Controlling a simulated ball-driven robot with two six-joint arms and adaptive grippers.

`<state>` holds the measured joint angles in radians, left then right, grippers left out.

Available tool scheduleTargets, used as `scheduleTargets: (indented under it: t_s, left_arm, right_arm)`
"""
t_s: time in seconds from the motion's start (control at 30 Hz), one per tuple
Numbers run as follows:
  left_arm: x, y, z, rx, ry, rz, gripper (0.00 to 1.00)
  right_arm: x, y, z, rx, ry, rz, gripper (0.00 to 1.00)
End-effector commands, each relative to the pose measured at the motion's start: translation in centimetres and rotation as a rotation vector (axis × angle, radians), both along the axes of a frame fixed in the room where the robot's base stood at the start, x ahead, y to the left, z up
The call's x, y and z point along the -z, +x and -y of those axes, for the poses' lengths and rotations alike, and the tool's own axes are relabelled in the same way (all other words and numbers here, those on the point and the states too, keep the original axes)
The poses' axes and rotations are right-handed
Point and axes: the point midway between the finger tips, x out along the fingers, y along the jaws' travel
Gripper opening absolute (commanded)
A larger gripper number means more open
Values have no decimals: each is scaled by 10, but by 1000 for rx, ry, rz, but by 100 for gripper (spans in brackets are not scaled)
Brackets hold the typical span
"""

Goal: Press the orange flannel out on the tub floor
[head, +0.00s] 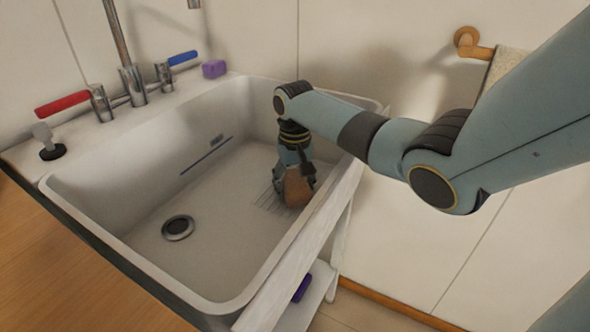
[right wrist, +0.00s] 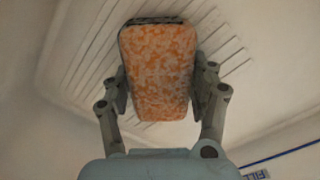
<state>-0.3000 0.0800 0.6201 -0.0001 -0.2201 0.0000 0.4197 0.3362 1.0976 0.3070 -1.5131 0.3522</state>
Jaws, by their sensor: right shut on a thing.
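The orange flannel (head: 297,188) is a mottled orange and whitish block, low in the white tub (head: 165,258). In the right wrist view the flannel (right wrist: 158,75) sits between both fingers of my right gripper (right wrist: 160,90), which is shut on it. My right gripper (head: 295,180) points down over the ribbed part of the tub floor, near the right wall. I cannot tell whether the flannel touches the floor. My left gripper is not in view.
A dark drain (head: 178,228) lies in the tub floor. Taps with a red handle (head: 62,104) and a blue handle (head: 183,58) stand on the back ledge, with a purple block (head: 214,69). The floor around the drain is clear.

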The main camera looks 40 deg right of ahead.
Motion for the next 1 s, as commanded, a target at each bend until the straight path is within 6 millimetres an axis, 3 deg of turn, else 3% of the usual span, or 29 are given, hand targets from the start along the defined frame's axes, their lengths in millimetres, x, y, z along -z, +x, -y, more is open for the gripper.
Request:
scheduleTargets:
  t_s: [1.0]
  left_arm:
    - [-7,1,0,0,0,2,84]
  right_arm:
    - [1,-1,-1,0,1,-4,33]
